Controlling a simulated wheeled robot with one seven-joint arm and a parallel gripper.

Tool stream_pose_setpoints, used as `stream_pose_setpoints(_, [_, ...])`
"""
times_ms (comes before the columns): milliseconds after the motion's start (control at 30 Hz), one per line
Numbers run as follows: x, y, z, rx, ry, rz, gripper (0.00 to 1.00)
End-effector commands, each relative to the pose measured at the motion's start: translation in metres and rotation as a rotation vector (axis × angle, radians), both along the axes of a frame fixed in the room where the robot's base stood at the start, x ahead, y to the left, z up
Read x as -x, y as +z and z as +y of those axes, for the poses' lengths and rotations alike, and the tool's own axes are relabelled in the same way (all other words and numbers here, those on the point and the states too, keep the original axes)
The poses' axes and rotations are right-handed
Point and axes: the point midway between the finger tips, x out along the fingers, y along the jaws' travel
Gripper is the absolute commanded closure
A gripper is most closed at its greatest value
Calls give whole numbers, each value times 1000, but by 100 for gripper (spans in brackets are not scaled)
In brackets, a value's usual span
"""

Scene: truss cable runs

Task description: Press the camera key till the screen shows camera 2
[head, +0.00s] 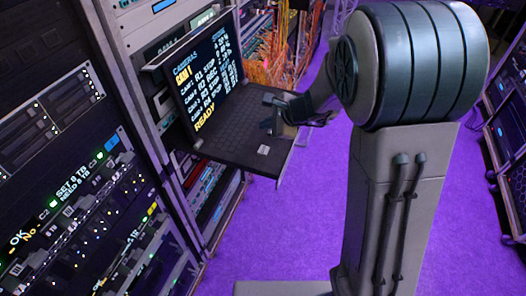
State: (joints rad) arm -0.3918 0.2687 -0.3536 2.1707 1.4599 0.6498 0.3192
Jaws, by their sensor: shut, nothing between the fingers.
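The screen (208,72) is a fold-up console display on the rack at upper centre. It reads "CAM 1" in yellow near the top, with several camera rows below and "READY" at the bottom. The dark keyboard tray (228,147) juts out below the screen. A small pale key or label (263,150) shows near the tray's front right; I cannot tell whether it is the camera key. My gripper (271,122) is shut and empty over the right part of the keyboard and hides some keys. I cannot tell whether it touches them.
Racks with lit modules (75,195) fill the left side. A bundle of orange and yellow cables (270,62) hangs behind the tray. Another rack (508,120) stands at the right edge. The purple floor (280,235) is clear in front of the tray.

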Motion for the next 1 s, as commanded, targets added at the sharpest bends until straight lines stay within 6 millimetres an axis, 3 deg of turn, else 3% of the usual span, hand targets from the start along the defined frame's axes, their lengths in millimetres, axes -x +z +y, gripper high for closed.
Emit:
stream_pose_setpoints(33, [0,-12,0,0,1,1,100])
stream_pose_setpoints(400, [0,-62,-1,1,0,-1,100])
stream_pose_setpoints(600, [0,-71,0,0,1,-1,100])
stream_pose_setpoints(1000, [0,-71,0,1,1,0,100])
